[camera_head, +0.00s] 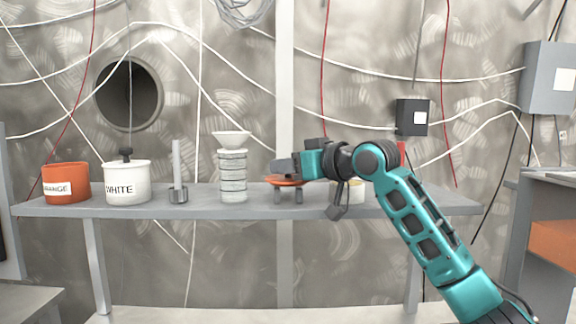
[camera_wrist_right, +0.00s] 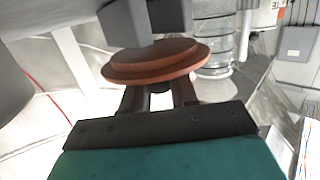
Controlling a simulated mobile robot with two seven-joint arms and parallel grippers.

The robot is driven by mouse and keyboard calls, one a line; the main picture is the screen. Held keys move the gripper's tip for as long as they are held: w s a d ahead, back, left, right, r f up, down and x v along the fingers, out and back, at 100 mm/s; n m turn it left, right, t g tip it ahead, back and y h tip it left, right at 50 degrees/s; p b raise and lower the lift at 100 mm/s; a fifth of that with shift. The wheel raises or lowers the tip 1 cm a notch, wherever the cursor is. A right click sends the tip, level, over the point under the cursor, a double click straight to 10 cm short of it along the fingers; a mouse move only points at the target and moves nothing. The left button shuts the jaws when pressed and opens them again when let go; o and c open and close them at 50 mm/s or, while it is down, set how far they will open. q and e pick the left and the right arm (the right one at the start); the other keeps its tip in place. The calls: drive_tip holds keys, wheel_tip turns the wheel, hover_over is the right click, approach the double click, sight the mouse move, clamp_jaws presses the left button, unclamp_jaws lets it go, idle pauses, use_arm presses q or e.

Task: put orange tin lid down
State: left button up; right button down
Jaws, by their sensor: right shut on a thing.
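The orange tin lid (camera_head: 285,181) is a flat, stepped orange disc above the right half of the shelf. My right gripper (camera_head: 286,168) comes from the right and is shut on the lid's top grip. In the right wrist view, which looks upside down, the lid (camera_wrist_right: 150,62) spans just beyond my fingers (camera_wrist_right: 160,95). A dark two-part rest (camera_head: 298,196) is directly under the lid, and its blocks (camera_wrist_right: 145,22) show past the lid. I cannot tell whether lid and rest touch. The orange tin (camera_head: 66,182) stands lidless at the far left. My left gripper is not in view.
On the grey shelf (camera_head: 120,208) stand a white pot (camera_head: 127,183) with its lid on, an upright grey rod (camera_head: 177,170) and a ribbed column (camera_head: 232,177) topped by a white funnel. A pale tin (camera_head: 356,192) is partly behind my arm.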

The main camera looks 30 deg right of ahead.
drive_tip(key=shift+f, duration=0.3)
drive_tip(key=c, duration=0.9)
unclamp_jaws()
drive_tip(key=shift+r, duration=0.4)
drive_tip(key=shift+s+d, duration=0.15)
drive_tip(key=shift+s, duration=0.15)
drive_tip(key=b+v, duration=0.1)
drive_tip(key=v, duration=1)
drive_tip(key=shift+s+r+b, duration=0.1)
drive_tip(key=shift+s+b, duration=0.05)
drive_tip(key=shift+b, duration=0.15)
